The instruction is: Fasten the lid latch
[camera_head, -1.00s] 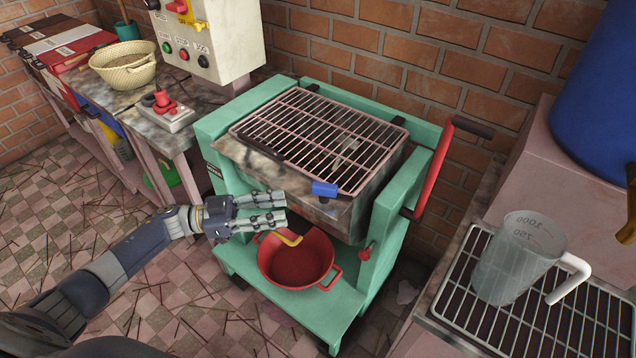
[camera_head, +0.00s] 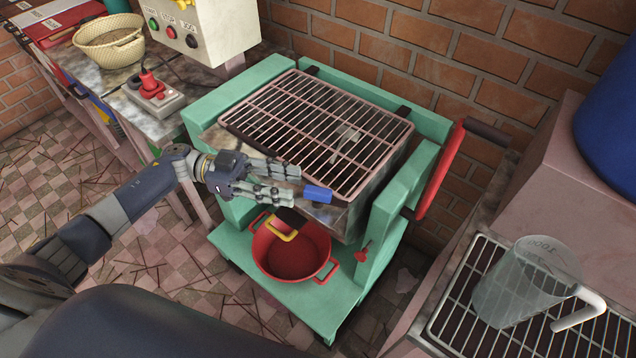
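The machine (camera_head: 205,113) is a green frame around a grey box, with a barred grille lid (camera_head: 352,148) lying flat on top. A blue tab (camera_head: 318,194), which looks like the latch, sits at the lid's front edge. A yellow handle-like piece (camera_head: 283,232) shows lower down, over the red pot; I cannot tell what it is fixed to. My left gripper (camera_head: 297,183) is just left of the blue tab, in front of the lid's front edge. Its fingers are apart and hold nothing; whether a fingertip touches the tab is unclear. My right gripper is not in view.
A red pot (camera_head: 303,275) stands on the green lower shelf. A red lever (camera_head: 440,170) rises at the machine's right side. A clear jug (camera_head: 525,283) stands on a rack at the right. A control box (camera_head: 205,35) and socket block (camera_head: 155,98) are at the left.

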